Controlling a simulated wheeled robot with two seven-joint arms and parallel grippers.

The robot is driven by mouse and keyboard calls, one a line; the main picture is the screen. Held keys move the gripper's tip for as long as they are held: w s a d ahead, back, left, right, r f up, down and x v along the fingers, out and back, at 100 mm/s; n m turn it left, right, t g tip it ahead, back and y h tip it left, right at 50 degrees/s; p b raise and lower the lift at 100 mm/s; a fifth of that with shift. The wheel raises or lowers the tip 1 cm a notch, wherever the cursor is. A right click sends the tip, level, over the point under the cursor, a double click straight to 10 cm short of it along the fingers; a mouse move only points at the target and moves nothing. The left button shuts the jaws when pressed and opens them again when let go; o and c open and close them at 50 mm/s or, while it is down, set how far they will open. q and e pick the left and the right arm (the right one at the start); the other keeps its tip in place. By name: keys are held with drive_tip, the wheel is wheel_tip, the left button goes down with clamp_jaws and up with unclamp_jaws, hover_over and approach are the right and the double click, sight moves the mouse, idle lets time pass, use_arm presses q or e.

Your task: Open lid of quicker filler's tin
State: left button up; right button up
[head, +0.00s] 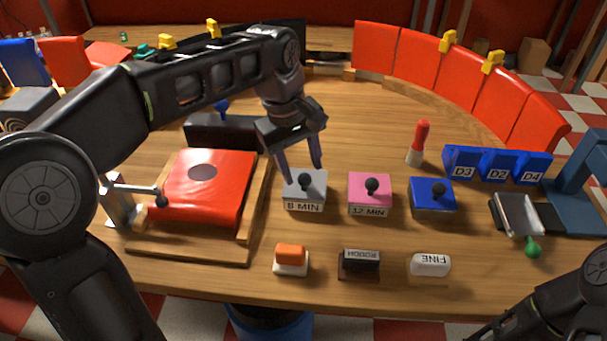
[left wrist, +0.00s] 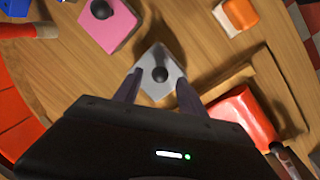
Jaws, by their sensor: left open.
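Three square tins with black knobbed lids stand in a row on the table. The grey tin (head: 305,191) is labelled 8 MIN, and the pink tin (head: 370,195) is labelled 12 MIN. The blue tin (head: 432,197) shows no readable label. All three lids are on. My left gripper (head: 301,167) is open, pointing down over the grey tin, its fingers on either side of the knob. In the left wrist view the grey tin (left wrist: 160,75) lies between the fingertips, and its knob appears untouched. My right arm shows at the lower right, but its fingers cannot be made out.
A red pad on a wooden press (head: 205,188) stands left of the tins. Small blocks, including an orange-topped one (head: 290,258) and a FINE one (head: 430,265), lie in front. A red marker (head: 418,143), blue numbered bins (head: 497,164) and a metal tray (head: 517,214) are right.

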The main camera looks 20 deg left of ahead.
sight(303, 175)
use_arm(q)
drive_tip(key=shift+w+d+f, duration=0.1)
drive_tip(key=shift+f, duration=0.65)
drive_tip(key=shift+w+d+f, duration=0.1)
drive_tip(key=shift+f, duration=0.65)
drive_tip(key=shift+c, duration=0.5)
clamp_jaws()
